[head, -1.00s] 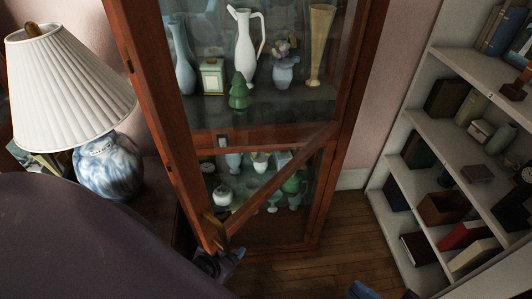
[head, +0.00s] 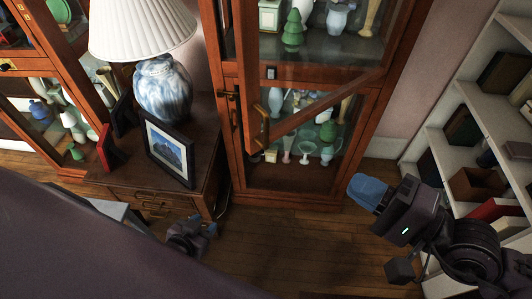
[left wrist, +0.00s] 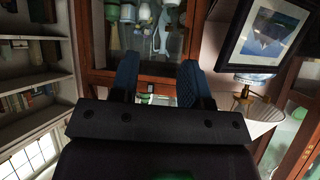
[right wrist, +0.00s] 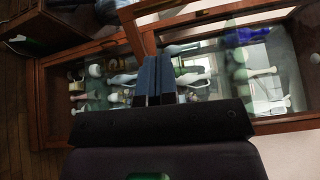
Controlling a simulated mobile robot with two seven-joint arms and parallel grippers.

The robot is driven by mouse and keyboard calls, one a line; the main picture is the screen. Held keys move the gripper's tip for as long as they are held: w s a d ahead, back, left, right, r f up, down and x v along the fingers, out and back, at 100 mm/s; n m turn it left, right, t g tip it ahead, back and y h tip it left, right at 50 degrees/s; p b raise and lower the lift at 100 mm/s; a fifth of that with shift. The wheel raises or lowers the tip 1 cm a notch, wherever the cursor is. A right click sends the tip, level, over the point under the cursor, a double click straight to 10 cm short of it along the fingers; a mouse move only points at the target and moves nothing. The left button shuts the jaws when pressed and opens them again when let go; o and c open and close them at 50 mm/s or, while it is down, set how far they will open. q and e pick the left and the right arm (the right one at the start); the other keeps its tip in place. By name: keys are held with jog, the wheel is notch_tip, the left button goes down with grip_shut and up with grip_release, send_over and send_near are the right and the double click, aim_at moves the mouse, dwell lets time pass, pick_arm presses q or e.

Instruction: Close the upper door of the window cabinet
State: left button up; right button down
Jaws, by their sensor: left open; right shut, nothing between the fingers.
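The window cabinet (head: 231,150) is a tall reddish wooden case with glass panes. Its upper door (head: 324,107) stands open, swung out towards me from its right side. A brass handle (head: 261,111) is on its free left edge.
A side table (head: 130,186) with a lamp (head: 164,90) and a framed picture (head: 170,151) stands left of the cabinet. A white bookshelf (head: 435,125) is on the right. Glassware and vases stand behind the glass. The wooden floor (head: 300,240) in front is free.

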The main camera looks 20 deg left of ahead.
jog(key=n+p, duration=0.1)
jog(key=p, duration=0.3)
send_near(268, 131)
jog(key=a, duration=0.4)
pick_arm(q)
jog(key=shift+w+r, duration=0.25)
jog(key=shift+r, duration=0.9)
jog(key=shift+w+r, duration=0.25)
jog(key=shift+r, duration=0.9)
pick_arm(e)
jog(key=shift+w+a, duration=0.7)
jog(key=shift+w, duration=0.05)
pick_arm(q)
jog(key=shift+a, duration=0.1)
